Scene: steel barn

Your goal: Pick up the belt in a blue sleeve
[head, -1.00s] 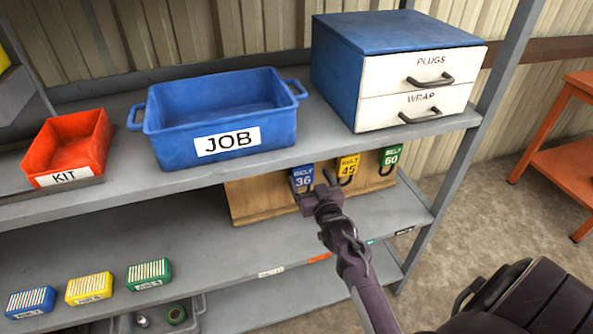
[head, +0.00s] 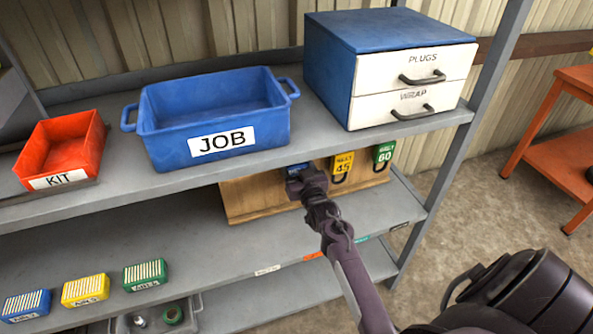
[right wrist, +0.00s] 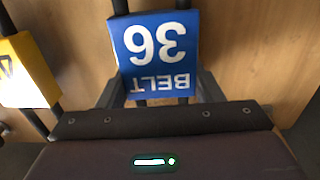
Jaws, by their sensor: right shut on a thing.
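The belt in a blue sleeve (right wrist: 155,52), marked "BELT 36", hangs in front of a wooden board and fills the middle of the right wrist view. In the head view only a strip of its blue sleeve (head: 298,168) shows above my right gripper (head: 307,184). My right gripper, seen also in the right wrist view (right wrist: 155,92), is shut on the blue-sleeved belt, with a finger on each side of the sleeve. Its lower part is hidden by the gripper body. My left gripper is not in view.
The yellow-sleeved belt (head: 343,164) and green-sleeved belt (head: 384,154) hang to the right on the wooden board (head: 243,200). The upper shelf holds a blue JOB bin (head: 170,150), red KIT bin (head: 88,158) and drawer cabinet (head: 330,75). Small boxes stand lower left.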

